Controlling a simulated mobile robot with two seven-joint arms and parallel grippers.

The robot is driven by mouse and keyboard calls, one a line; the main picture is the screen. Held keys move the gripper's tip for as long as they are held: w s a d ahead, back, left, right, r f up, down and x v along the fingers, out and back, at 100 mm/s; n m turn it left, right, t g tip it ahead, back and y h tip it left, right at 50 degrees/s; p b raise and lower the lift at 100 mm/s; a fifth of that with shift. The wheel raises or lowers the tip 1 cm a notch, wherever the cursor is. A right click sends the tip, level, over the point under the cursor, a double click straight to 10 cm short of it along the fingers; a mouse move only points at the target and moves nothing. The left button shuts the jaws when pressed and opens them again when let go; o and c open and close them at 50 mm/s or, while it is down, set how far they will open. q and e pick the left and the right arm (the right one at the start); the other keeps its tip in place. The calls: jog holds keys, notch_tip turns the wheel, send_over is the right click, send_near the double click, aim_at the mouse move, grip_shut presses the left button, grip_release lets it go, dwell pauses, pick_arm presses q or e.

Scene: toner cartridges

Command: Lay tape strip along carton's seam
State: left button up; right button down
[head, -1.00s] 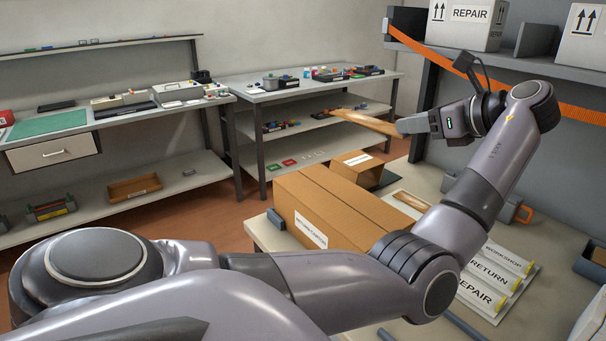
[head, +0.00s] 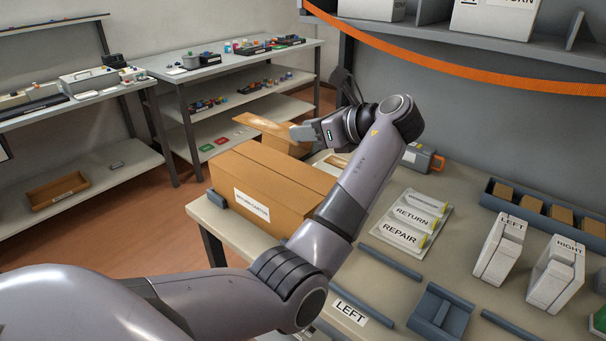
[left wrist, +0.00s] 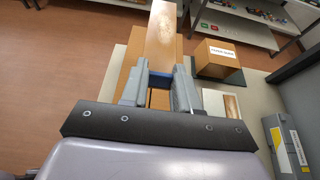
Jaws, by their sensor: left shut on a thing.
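My left gripper (head: 303,132) is shut on the end of a glossy tan tape strip (head: 262,126), which sticks out to the left in the head view. In the left wrist view the strip (left wrist: 162,38) points away from the fingers (left wrist: 160,80). The brown carton (head: 285,194) stands on the table with a white label on its side and a seam line along its top. The strip appears apart from the carton, above its far end. In the left wrist view the carton (left wrist: 128,65) is mostly hidden by the strip and gripper. My right gripper is not in view.
A smaller brown box (left wrist: 217,60) stands beyond the carton. A label tray (head: 410,222) reads RETURN and REPAIR. White cartridges marked LEFT (head: 500,250) and RIGHT (head: 556,275) stand at the right. An orange strap (head: 450,68) crosses the shelf front.

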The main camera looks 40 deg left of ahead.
pick_arm(q)
notch_tip(320, 180, down, 11)
jog(key=shift+r, duration=0.15)
dwell(0.4)
jog(key=o, duration=1)
